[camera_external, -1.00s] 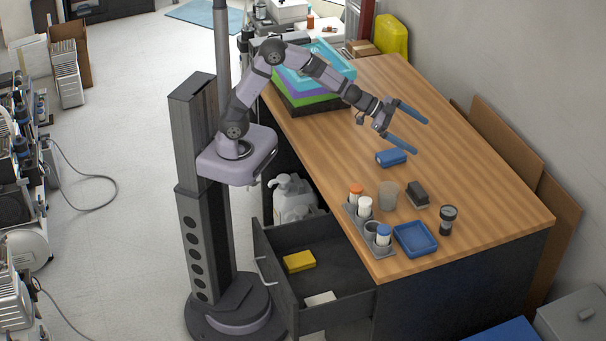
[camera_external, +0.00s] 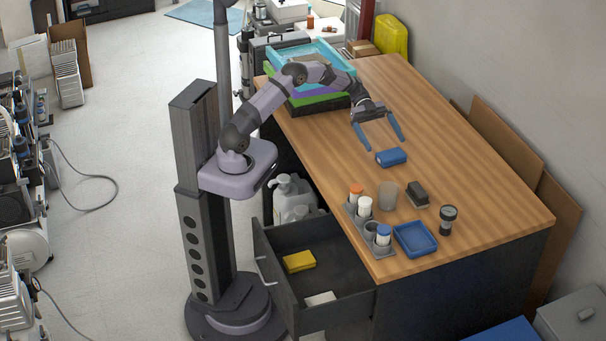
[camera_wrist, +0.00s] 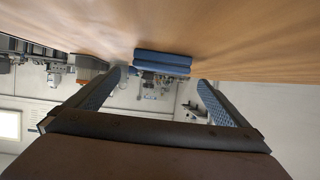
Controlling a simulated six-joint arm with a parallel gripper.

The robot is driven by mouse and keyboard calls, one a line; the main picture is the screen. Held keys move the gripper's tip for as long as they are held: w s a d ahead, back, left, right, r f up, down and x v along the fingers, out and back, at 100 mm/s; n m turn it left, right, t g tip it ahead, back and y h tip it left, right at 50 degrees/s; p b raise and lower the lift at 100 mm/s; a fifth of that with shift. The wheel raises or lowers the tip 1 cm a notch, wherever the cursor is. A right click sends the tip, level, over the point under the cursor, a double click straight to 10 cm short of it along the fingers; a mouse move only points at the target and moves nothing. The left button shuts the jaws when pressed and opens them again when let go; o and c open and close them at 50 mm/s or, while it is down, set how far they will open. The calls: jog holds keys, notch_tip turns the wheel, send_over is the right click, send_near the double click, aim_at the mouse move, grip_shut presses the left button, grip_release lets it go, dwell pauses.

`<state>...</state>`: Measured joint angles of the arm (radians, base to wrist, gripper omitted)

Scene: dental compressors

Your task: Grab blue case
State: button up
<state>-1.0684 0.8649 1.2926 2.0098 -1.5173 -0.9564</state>
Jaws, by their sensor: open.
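The blue case (camera_external: 391,157) is a small rounded blue box lying on the wooden table, near its middle. It also shows in the wrist view (camera_wrist: 162,62), ahead of the fingers and roughly centred between them. My gripper (camera_external: 386,145) is open and empty, its two blue fingers spread wide and pointing toward the case. The fingers are above the table, and the case sits just beyond their tips. In the wrist view my gripper (camera_wrist: 160,82) has one finger on each side, with the case apart from both.
A blue tray (camera_external: 430,243), a grey holder with bottles (camera_external: 383,250), a clear cup (camera_external: 388,195), a dark brush-like block (camera_external: 417,198) and a dark cylinder (camera_external: 447,215) stand nearer the front. Stacked coloured trays (camera_external: 305,55) are behind. An open drawer (camera_external: 345,292) juts out at the left front.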

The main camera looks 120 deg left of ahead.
aim_at(392, 154)
jog(key=shift+p+x, duration=0.55)
jog(key=shift+x, duration=3.05)
jog(key=shift+c, duration=0.6)
jog(key=shift+a, duration=0.1)
jog(key=c, duration=1.1)
